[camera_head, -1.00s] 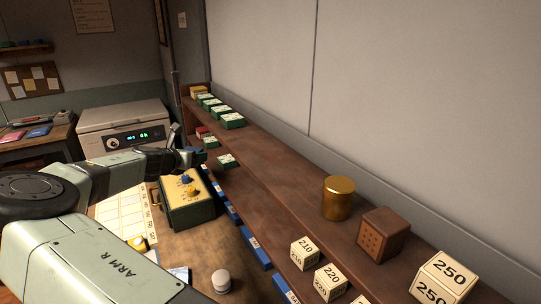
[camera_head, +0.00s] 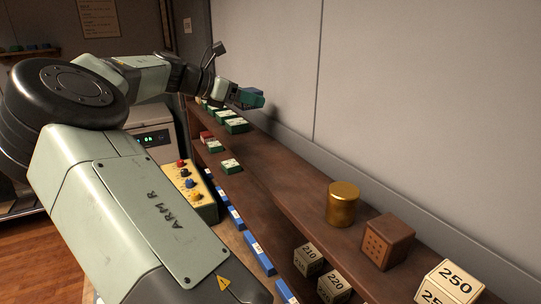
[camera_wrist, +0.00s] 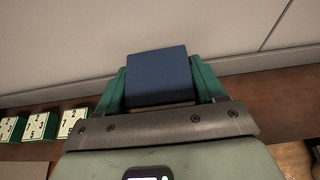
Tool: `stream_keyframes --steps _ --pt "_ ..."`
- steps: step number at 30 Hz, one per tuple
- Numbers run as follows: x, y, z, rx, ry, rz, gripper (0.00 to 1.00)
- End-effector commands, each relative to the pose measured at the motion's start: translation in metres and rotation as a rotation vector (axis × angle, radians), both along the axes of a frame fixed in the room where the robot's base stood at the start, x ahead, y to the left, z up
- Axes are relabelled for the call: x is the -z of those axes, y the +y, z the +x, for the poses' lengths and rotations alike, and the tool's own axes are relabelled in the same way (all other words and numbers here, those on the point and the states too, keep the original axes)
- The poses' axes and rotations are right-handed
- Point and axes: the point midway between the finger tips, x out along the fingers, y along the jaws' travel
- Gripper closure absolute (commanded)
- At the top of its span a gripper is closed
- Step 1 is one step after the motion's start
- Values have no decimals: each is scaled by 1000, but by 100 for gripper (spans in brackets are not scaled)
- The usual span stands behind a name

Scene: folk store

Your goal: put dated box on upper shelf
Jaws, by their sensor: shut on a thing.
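My gripper (camera_head: 250,97) is shut on a dark blue box (camera_wrist: 158,78), which sits between its two green fingers in the wrist view. No date shows on the face turned to the wrist camera. In the head view my gripper hangs above the far part of the upper shelf (camera_head: 275,170), beyond the middle, and mostly hides the box. Green boxes with white labels (camera_head: 236,125) stand in a row at the shelf's far end, close below the gripper. In the wrist view numbered boxes (camera_wrist: 74,122) stand to the left of the held box.
A brass cylinder (camera_head: 342,204), a brown block (camera_head: 387,241) and a 250 box (camera_head: 449,283) stand on the near upper shelf. The shelf middle is bare. A wall runs behind.

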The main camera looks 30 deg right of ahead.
Motion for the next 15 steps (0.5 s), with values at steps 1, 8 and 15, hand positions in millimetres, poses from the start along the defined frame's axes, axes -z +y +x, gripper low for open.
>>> stream_keyframes --steps 1,8,15 --pt "7 -1 -1 2 4 -1 64" --pt "48 -2 -1 1 4 -3 64" --pt "68 -1 -1 -1 2 -2 64"
